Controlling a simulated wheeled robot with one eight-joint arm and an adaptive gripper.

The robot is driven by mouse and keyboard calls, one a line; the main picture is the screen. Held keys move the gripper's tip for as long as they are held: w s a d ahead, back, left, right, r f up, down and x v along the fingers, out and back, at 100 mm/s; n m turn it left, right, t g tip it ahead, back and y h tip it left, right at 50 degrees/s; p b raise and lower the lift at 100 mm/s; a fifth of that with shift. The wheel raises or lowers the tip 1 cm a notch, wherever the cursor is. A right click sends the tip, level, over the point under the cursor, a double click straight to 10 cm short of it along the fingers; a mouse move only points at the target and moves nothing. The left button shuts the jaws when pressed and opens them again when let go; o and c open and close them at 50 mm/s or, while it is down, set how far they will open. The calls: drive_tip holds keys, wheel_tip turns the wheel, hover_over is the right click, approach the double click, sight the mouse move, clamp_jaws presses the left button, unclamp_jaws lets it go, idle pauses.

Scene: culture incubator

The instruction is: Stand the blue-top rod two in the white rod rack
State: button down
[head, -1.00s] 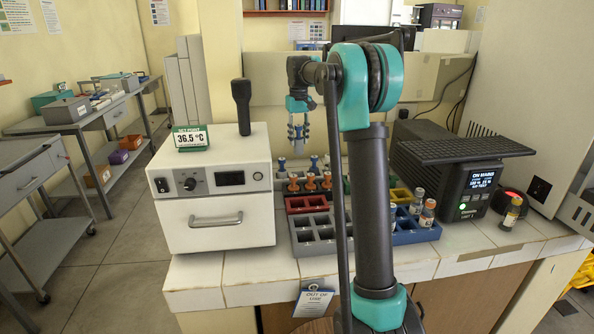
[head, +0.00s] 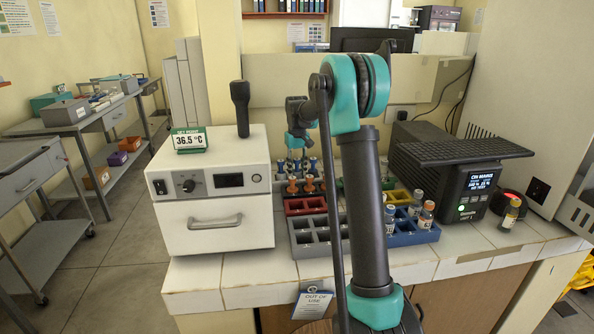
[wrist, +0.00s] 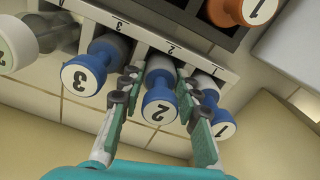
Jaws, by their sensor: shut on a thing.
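The blue-top rod two (wrist: 158,106) has a blue cap marked 2 and a pale body. My gripper (wrist: 158,76) is shut on it, one finger on each side. Its body lines up with the label 2 on the white rod rack (wrist: 203,62); whether it rests on the rack's bottom is hidden. Blue-top rod three (wrist: 84,76) stands to its left and blue-top rod one (wrist: 221,124) to its right, close to my fingers. In the head view my gripper (head: 298,158) is low among the blue tops at the back of the counter, partly hidden.
Orange-top rods (head: 308,184) stand in front of the white rack. A red tray (head: 304,206), a grey tray (head: 306,240) and a blue tray (head: 421,233) with vials lie nearer. A white incubator (head: 214,196) stands left and a dark device (head: 459,181) right.

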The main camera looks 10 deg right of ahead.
drive_tip(key=shift+s+f, duration=0.1)
drive_tip(key=shift+f, duration=0.25)
drive_tip(key=shift+f, duration=0.15)
drive_tip(key=c, duration=1.5)
unclamp_jaws()
drive_tip(key=shift+s, duration=0.1)
drive_tip(key=shift+o, duration=0.7)
drive_tip(key=shift+f, duration=0.15)
drive_tip(key=r, duration=1.3)
drive_tip(key=shift+w+r, duration=0.2)
